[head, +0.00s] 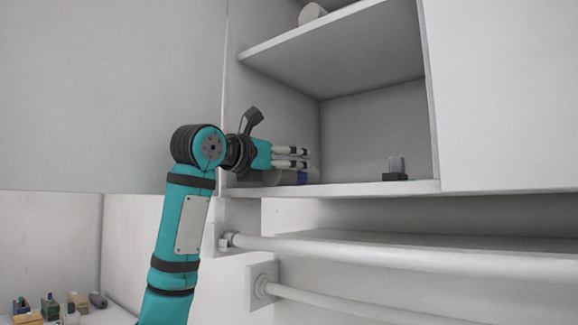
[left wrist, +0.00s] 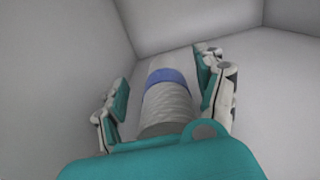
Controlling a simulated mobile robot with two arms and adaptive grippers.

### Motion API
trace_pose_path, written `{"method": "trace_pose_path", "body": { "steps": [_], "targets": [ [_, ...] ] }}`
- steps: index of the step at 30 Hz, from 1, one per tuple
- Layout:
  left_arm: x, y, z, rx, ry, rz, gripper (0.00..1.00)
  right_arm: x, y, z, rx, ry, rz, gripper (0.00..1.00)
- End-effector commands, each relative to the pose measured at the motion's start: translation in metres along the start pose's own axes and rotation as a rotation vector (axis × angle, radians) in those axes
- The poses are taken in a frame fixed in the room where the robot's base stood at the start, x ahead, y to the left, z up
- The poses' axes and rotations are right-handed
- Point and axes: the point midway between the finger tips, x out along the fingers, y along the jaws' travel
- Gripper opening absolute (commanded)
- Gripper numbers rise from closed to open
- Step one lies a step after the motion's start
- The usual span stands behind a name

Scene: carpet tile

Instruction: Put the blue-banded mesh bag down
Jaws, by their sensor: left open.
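The blue-banded mesh bag (left wrist: 168,102) is a pale, ribbed cylinder with a blue band across its far end in the left wrist view. It lies on the shelf floor between the two spread fingers of my left gripper (left wrist: 163,95), with a gap to the finger at each side. In the head view the left gripper (head: 303,157) reaches into the lower cabinet compartment, and the blue band of the bag (head: 302,178) shows just below its fingers. The gripper and arm hide most of the bag there. My right gripper is in neither view.
The lower shelf (head: 350,188) has free room right of the bag, up to a small dark-based object (head: 396,168) near its front edge. An upper shelf (head: 335,50) is overhead. White rails (head: 400,255) run below. Several small items stand on a surface at lower left.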

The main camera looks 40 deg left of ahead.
Motion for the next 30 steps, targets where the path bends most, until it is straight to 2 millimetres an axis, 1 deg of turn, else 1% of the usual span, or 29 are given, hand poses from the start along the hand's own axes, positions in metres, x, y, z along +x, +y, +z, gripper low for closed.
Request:
{"method": "trace_pose_path", "body": {
  "steps": [1, 3, 9, 12, 15, 20, 30],
  "targets": [
    [-0.011, 0.001, -0.001, 0.001, -0.006, 0.002, 0.71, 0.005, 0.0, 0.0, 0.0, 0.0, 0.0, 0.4],
    [-0.025, 0.001, -0.002, 0.001, -0.006, 0.003, 0.71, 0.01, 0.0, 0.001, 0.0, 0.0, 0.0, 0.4],
    [-0.07, 0.001, -0.001, 0.0, -0.006, 0.002, 0.71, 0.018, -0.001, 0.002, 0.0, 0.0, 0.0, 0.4],
    [-0.087, 0.0, -0.001, 0.001, -0.004, 0.001, 0.71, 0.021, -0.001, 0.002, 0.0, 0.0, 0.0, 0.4],
    [-0.099, 0.0, -0.001, 0.001, -0.003, 0.0, 0.71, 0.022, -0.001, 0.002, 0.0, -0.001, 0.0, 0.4],
    [-0.108, 0.0, -0.001, 0.0, -0.002, 0.001, 0.71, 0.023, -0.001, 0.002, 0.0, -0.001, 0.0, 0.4],
    [-0.108, 0.0, -0.001, 0.0, -0.001, 0.0, 0.71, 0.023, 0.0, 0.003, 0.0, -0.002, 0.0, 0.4]
  ]
}}
